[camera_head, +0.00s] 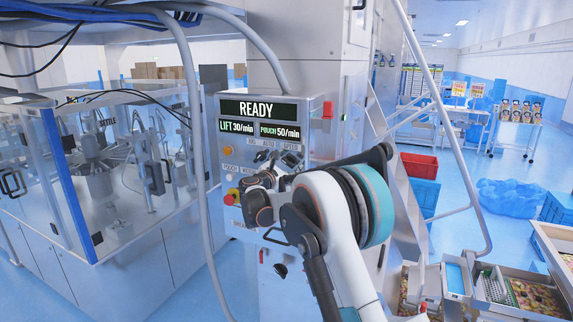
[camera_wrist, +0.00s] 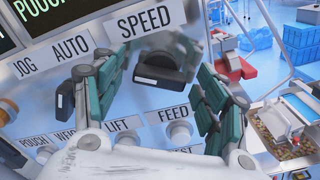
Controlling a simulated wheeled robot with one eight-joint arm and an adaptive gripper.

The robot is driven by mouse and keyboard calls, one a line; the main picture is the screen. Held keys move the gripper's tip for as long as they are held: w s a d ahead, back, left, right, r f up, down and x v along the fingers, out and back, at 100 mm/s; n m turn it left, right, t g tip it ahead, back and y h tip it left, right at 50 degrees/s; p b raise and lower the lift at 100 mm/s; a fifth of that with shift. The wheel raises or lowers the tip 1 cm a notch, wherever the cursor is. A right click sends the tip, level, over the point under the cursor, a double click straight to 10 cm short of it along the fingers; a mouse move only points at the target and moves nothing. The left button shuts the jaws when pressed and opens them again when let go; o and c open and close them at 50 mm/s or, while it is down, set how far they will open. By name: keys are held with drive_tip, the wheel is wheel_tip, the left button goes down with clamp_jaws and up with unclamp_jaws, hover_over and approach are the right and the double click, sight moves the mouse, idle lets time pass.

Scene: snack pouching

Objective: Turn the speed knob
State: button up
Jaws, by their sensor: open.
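The speed knob (camera_wrist: 158,68) is a dark round knob with a raised grip, just below the SPEED label (camera_wrist: 146,27) on the control panel in the wrist view. My gripper (camera_wrist: 163,57) is open, with one green-padded finger on each side of the knob. I cannot tell whether either finger touches it. In the head view my gripper (camera_head: 286,164) is at the panel's right side, under the SPEED label, and hides most of the knob. The panel display (camera_head: 258,109) reads READY, LIFT 30/min and POUCH 50/min.
A red emergency button (camera_head: 230,197) is at the panel's lower left. A glass-walled machine (camera_head: 100,160) stands left. A slanted grey rail (camera_head: 440,110) and food trays (camera_head: 495,290) are at right.

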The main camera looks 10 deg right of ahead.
drive_tip(key=c, duration=1)
drive_tip(key=shift+c, duration=0.2)
